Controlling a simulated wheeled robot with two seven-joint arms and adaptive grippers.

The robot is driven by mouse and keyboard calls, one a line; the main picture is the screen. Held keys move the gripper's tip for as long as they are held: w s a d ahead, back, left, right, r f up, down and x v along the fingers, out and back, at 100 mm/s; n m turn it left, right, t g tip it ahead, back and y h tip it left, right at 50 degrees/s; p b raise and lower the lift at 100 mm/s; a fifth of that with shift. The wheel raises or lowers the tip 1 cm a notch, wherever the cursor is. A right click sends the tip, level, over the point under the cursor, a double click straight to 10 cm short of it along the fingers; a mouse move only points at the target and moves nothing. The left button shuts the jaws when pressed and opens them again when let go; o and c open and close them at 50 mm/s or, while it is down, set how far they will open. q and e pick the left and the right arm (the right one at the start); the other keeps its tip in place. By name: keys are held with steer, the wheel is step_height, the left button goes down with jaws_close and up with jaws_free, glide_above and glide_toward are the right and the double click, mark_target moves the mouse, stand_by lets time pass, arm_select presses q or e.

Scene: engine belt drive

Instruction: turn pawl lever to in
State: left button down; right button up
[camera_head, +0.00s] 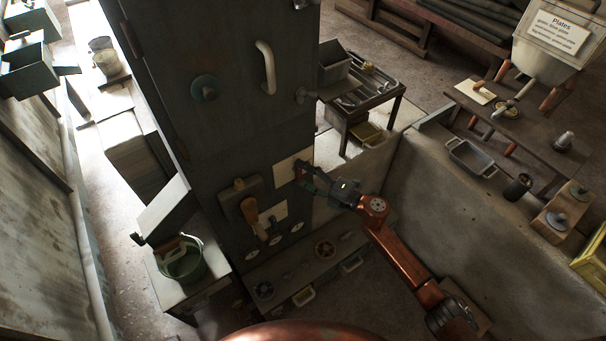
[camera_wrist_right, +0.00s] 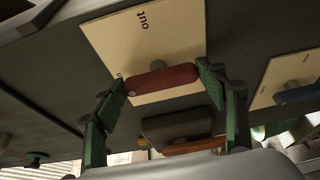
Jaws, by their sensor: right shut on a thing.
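In the right wrist view, a red lever (camera_wrist_right: 162,79) turns on a pale plate (camera_wrist_right: 185,35) on a dark panel. The plate reads "out", upside down in this view; a second small word beside the lever's left end is partly hidden. The lever lies nearly crosswise in this view, its right end slightly higher. My right gripper (camera_wrist_right: 166,86) is shut on it, one finger at each end. In the head view my right gripper (camera_head: 302,172) is at the same pale plate (camera_head: 288,168) on the cabinet front and hides the lever. My left gripper is not in view.
A second pale plate with a dark blue lever (camera_wrist_right: 298,94) is to the right in the wrist view. A wooden-handled lever (camera_head: 251,214) and round gauges (camera_head: 275,241) are on the cabinet. A low concrete wall (camera_head: 440,215) stands right of my right arm.

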steer(key=o, duration=1.2)
steer(key=shift+c, duration=0.2)
steer(key=v, duration=1.2)
